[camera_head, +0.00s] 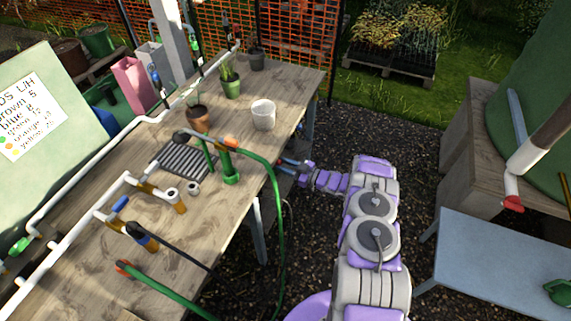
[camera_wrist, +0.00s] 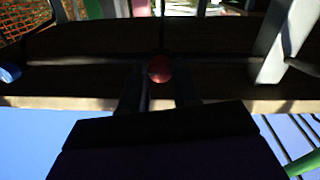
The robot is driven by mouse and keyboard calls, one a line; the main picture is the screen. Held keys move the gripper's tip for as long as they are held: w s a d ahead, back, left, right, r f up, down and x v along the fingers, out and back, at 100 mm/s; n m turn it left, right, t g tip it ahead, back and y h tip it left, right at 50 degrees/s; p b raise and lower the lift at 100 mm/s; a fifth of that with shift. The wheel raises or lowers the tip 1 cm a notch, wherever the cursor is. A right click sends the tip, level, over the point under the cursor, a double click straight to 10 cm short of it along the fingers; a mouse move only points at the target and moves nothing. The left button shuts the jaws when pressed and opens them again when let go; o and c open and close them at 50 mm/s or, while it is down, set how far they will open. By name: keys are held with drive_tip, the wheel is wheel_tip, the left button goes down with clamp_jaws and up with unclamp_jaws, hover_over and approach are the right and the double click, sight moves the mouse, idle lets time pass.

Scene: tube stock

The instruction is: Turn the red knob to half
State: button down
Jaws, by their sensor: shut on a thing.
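The red knob (camera_wrist: 160,68) shows in the wrist view as a small round red ball, near the middle of the picture. My gripper (camera_wrist: 158,84) has one dark finger on each side of it and is shut on it. In the head view my gripper (camera_head: 288,164) reaches to the right edge of the wooden table (camera_head: 105,247), at or just below the top. The knob is hidden there. The knob's mounting and any scale marks are too dark to make out.
Green hose (camera_head: 279,215) hangs over the table edge close to my gripper. A white pot (camera_head: 263,114), plant pots and white pipework stand on the table. A grey-blue bench (camera_head: 500,262) is at the right. A red tap end (camera_head: 513,204) hangs from the tank pipe. Gravel lies between.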

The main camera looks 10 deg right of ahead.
drive_tip(key=c, duration=0.8)
unclamp_jaws()
drive_tip(key=p+v, duration=0.3)
drive_tip(key=v, duration=1.4)
drive_tip(key=shift+s+d+f, duration=0.1)
drive_tip(key=shift+d, duration=0.1)
